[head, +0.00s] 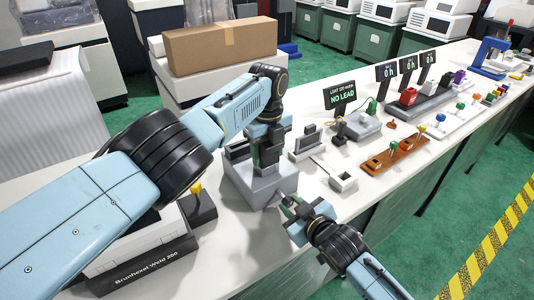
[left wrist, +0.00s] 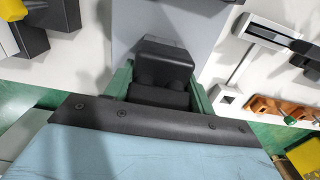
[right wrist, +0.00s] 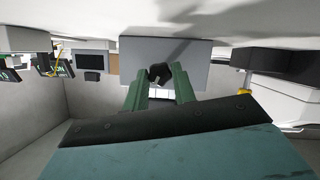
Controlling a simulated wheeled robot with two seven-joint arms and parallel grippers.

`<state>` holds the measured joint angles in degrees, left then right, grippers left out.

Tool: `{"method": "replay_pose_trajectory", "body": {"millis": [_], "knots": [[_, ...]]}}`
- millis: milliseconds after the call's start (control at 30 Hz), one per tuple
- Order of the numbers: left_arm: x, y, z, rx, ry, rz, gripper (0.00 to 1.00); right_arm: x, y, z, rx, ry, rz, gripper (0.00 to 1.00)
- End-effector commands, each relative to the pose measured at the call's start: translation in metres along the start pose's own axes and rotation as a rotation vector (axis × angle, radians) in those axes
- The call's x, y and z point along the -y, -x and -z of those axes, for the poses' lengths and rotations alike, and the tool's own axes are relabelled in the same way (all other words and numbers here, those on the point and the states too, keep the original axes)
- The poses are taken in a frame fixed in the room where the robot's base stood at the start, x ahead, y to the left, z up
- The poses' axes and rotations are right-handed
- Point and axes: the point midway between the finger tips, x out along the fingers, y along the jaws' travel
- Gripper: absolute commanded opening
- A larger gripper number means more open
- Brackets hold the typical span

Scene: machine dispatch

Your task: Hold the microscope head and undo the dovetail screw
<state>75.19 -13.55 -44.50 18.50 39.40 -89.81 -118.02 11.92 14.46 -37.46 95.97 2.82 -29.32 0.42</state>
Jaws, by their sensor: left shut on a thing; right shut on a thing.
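The microscope head is a black rounded block (left wrist: 165,62) in the left wrist view, between the green fingers of my left gripper (left wrist: 160,85). In the head view my left gripper (head: 268,152) points down over the grey microscope base (head: 252,186), shut on the head and largely covering it. The dovetail screw shows as a small black knob (right wrist: 160,73) in the right wrist view. My right gripper (right wrist: 159,88) is shut on it, coming in from the front side. In the head view the right gripper (head: 289,205) is low beside the base, and the screw is hidden there.
A small white open box (head: 343,182) and a grey slotted fixture (head: 308,144) stand right of the base. An orange-brown tray (head: 396,158) with coloured knobs and a "NO LEAD" sign (head: 340,96) stand farther right. A "Brunhexel Weld 260" box (head: 150,262) is at front left.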

Motion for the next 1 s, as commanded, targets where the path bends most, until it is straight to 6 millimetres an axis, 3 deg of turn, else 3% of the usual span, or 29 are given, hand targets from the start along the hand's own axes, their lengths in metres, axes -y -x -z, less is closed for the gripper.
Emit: {"method": "replay_pose_trajectory", "body": {"millis": [300, 333, 500, 1000], "knots": [[0.0003, 0.0008, -0.0002, 0.001, 0.000, 0.001, 0.23, 0.0004, 0.0002, -0.0007, 0.002, 0.037, -0.015, 0.08], [0.0003, 0.0008, -0.0002, 0.001, 0.000, 0.001, 0.23, 0.0004, 0.0002, -0.0007, 0.002, 0.037, -0.014, 0.30], [0.0003, 0.0008, -0.0002, 0.001, 0.000, 0.001, 0.23, 0.0004, 0.0001, -0.0005, 0.002, 0.036, -0.014, 0.52], [0.0003, 0.0008, -0.0002, 0.001, 0.000, 0.001, 0.23, 0.0001, 0.0045, -0.0023, 0.001, 0.035, -0.014, 0.52]]}}
